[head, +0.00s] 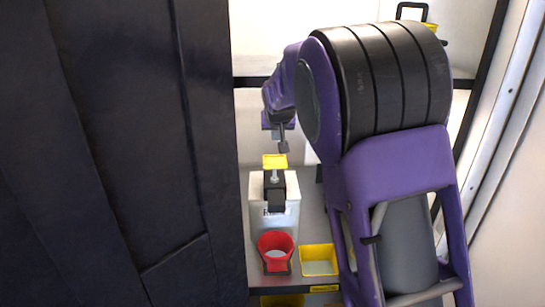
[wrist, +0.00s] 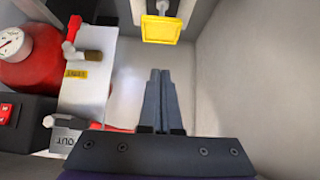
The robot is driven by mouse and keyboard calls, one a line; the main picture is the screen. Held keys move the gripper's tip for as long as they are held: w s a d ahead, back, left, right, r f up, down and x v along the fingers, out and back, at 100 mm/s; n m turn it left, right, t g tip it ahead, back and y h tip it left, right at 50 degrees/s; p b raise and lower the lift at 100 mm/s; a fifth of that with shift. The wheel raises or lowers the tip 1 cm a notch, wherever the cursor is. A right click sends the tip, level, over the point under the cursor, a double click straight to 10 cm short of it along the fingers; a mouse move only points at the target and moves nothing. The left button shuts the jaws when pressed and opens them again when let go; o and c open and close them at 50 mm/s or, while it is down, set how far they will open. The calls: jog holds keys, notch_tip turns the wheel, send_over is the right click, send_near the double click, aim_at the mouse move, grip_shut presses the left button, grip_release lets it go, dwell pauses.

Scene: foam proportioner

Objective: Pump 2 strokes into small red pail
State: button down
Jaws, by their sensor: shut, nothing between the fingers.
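The small red pail (head: 275,254) stands on the shelf in front of the white dispenser box (head: 262,222), below its dark spout (head: 275,195). A yellow pump plate (head: 275,161) tops the dispenser on a thin metal stem. In the wrist view the yellow plate (wrist: 160,29) shows near the top edge. My gripper (head: 283,147) is above the yellow plate in the head view, apart from it. In the wrist view my gripper (wrist: 158,75) has its fingers together and empty, pointing toward the plate. The red pail does not show in the wrist view.
A yellow container (head: 319,260) stands right of the red pail. A dark panel (head: 120,150) fills the left. The wrist view shows a red tank with a gauge (wrist: 12,42) and a white block with a valve handle (wrist: 90,80) at left, and a pale wall at right.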

send_over(274, 160)
jog(key=s, duration=0.3)
jog(key=f, duration=0.6)
jog(key=shift+s+d+f+p, duration=0.1)
jog(key=shift+s+f+p, duration=0.1)
jog(key=shift+f+p, duration=0.15)
jog(key=f, duration=0.2)
jog(key=shift+w+f, duration=0.2)
jog(key=shift+f, duration=1)
notch_tip(274, 160, down, 5)
jog(key=b, duration=0.4)
jog(key=shift+s+f, duration=0.1)
